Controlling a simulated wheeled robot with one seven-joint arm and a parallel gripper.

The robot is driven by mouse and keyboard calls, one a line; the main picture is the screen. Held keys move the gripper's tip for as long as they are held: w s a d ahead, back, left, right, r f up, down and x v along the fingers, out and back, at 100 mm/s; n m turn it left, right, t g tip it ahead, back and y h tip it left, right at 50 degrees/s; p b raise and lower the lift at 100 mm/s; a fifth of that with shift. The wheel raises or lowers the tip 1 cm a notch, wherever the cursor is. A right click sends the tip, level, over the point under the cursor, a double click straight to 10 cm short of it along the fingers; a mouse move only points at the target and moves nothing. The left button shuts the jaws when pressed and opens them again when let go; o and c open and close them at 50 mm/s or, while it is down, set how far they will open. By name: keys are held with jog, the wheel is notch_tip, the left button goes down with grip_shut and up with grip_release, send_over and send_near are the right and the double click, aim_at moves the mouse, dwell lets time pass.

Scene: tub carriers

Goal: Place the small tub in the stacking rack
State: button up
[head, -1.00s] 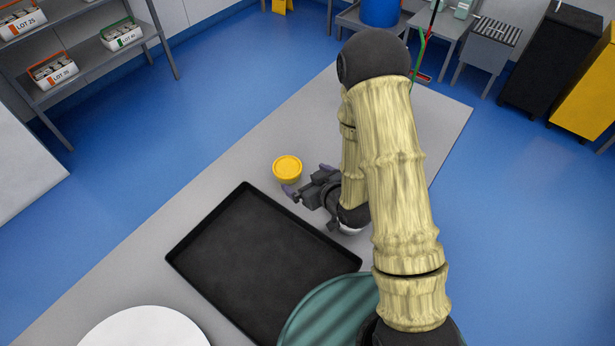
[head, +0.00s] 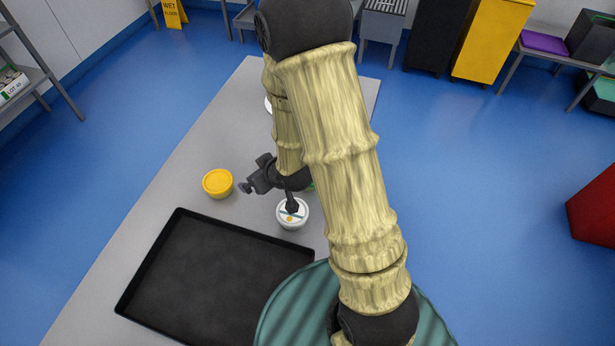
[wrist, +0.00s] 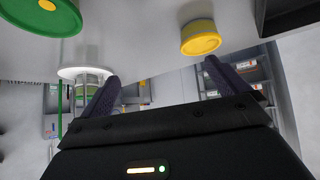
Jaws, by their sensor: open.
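A small yellow lidded tub (head: 218,183) stands upright on the grey table; it also shows in the wrist view (wrist: 200,38). My gripper (head: 245,188) is open and empty, close to the right of this tub and apart from it. Its two fingers (wrist: 163,85) frame free space in the wrist view. That view is upside down. It shows a white disc (wrist: 85,73) with thin posts and something green among them, which looks like the stacking rack. In the head view my arm hides most of that area.
A black tray (head: 215,285) lies on the table in front. A white round container (head: 292,213) stands beneath my wrist, partly covered. A green-lidded tub (wrist: 45,15) shows in the wrist view. A shelf (head: 30,80) stands at the left. The table left of the yellow tub is clear.

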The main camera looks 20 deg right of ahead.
jog(key=s+d+r+m+g+h, duration=0.1)
jog(key=s+d+r+m+g, duration=0.1)
jog(key=s+d+r, duration=0.2)
jog(key=s+d+r+m+g+h, duration=0.2)
jog(key=s+d+r+g, duration=0.1)
jog(key=s+r, duration=0.3)
jog(key=s, duration=0.2)
jog(key=shift+s+d+m+g, duration=0.3)
jog(key=shift+s+d+m, duration=0.05)
jog(key=shift+d+m, duration=0.05)
